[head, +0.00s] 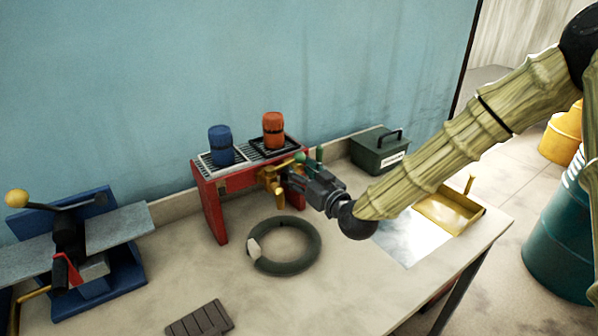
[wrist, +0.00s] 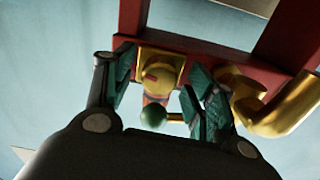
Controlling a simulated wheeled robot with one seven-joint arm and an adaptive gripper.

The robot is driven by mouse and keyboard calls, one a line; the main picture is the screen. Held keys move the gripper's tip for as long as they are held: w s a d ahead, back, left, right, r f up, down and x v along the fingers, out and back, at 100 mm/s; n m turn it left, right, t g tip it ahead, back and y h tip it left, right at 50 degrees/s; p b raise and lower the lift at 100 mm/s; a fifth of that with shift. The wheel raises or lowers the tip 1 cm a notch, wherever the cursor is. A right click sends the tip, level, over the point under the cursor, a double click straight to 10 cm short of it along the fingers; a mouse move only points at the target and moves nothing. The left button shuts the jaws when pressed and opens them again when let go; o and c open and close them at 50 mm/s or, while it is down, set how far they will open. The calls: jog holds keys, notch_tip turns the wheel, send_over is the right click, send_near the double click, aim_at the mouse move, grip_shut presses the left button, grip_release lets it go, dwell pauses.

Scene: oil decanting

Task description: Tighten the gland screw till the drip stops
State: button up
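A brass valve (head: 270,178) sits on the front of the red stand (head: 216,212). In the wrist view a round brass knob (wrist: 156,78) with a small red mark lies between the fingers of my gripper (wrist: 160,88). It may be the gland screw; I cannot tell for sure. The fingers stand apart with gaps at both sides of it. A green ball (wrist: 153,116) shows just below the knob, and a brass spout (wrist: 285,112) curves at the right. In the head view my gripper (head: 292,174) covers part of the valve. No drip is visible.
Blue (head: 221,146) and orange (head: 273,131) containers stand on grates atop the stand. A dark coiled ring (head: 315,243) lies in front. A green box (head: 380,150) and yellow tray (head: 449,212) are right; a blue-based clamp device (head: 85,250) is left. A dark slotted pad (head: 200,320) lies near.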

jog(key=shift+r, duration=0.1)
jog(key=v, duration=1.2)
